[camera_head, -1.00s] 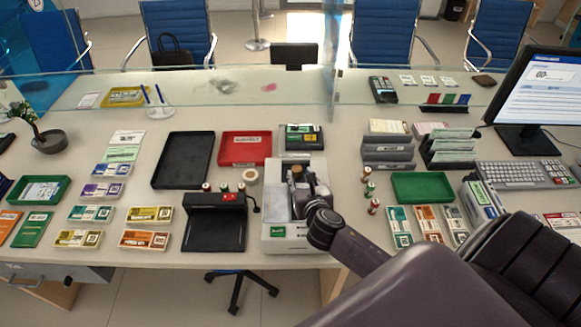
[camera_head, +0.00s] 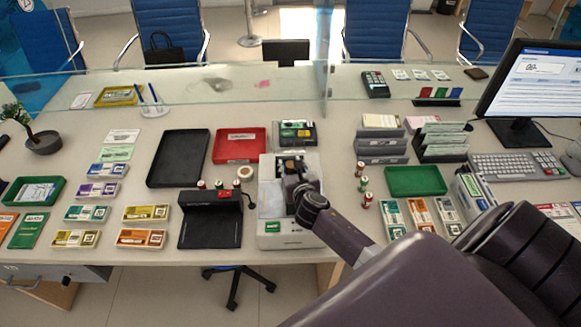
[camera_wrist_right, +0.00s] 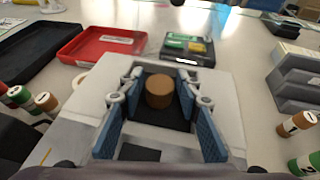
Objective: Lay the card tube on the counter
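The card tube, a short brown cylinder (camera_wrist_right: 159,91), stands upright over a dark recess in the light grey machine (camera_head: 268,226). In the head view my right gripper (camera_head: 294,172) is over the machine and largely covers the tube. In the right wrist view my right gripper (camera_wrist_right: 160,80) has its blue-padded fingers apart, one on each side of the tube. A gap shows between the tube and each pad. The counter (camera_head: 340,230) is pale and lies around the machine. My left gripper is not in view.
Small rolls (camera_head: 366,200) stand right of the machine, and others (camera_wrist_right: 46,103) stand left. A black device (camera_head: 210,232), red tray (camera_head: 236,158) and green tray (camera_head: 415,181) are close by. A glass screen (camera_head: 225,85) crosses behind. A narrow bare strip lies right of the machine.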

